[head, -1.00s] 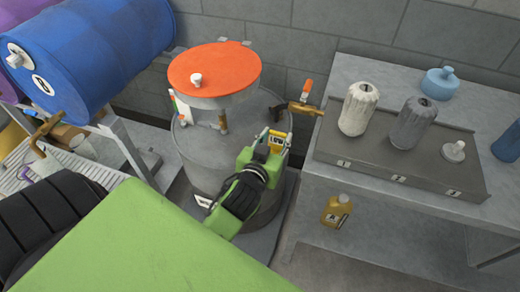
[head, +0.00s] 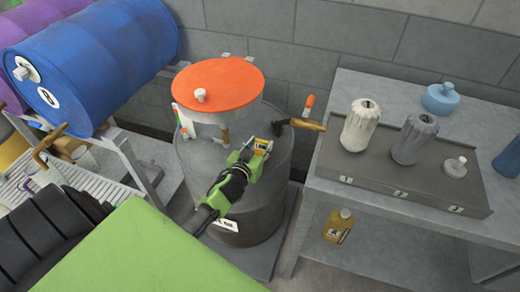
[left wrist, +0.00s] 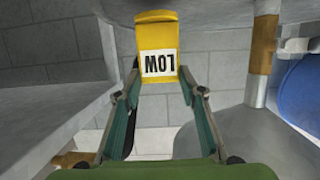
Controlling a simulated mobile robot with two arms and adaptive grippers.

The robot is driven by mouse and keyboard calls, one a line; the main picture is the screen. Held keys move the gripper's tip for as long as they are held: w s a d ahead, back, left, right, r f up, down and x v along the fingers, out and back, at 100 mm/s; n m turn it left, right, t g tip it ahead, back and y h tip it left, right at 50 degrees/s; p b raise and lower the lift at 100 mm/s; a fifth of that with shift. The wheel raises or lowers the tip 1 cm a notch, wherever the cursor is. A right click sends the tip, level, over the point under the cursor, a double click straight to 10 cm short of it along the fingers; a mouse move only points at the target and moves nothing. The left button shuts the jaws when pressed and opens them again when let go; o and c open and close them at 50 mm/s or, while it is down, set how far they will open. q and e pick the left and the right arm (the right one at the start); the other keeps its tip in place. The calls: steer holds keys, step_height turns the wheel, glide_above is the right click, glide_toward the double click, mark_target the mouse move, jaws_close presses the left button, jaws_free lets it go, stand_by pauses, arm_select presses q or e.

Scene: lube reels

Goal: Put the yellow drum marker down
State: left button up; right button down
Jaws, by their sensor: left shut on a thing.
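The yellow drum marker (left wrist: 158,38) carries a white label reading "LOW", upside down in the left wrist view. My left gripper (head: 258,147) is shut on it, with a finger on each side. I cannot tell whether the marker touches the drum top. My right gripper is not in view.
The orange lid (head: 218,82) stands raised above the drum on posts. A brass-handled tap (head: 306,124) juts out at the drum's right. A grey workbench (head: 370,90) with a tray and bottles stands right. Blue drum (head: 100,60) lies on a rack at left.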

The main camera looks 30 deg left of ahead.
arm_select(q)
steer(key=shift+d+f, duration=0.1)
steer(key=shift+f, duration=0.85)
steer(key=shift+f, duration=0.2)
steer(key=o, duration=1.1)
steer(key=shift+c, duration=0.2)
steer(key=shift+r, duration=0.1)
steer(key=shift+r, duration=0.2)
steer(key=v, duration=1.2)
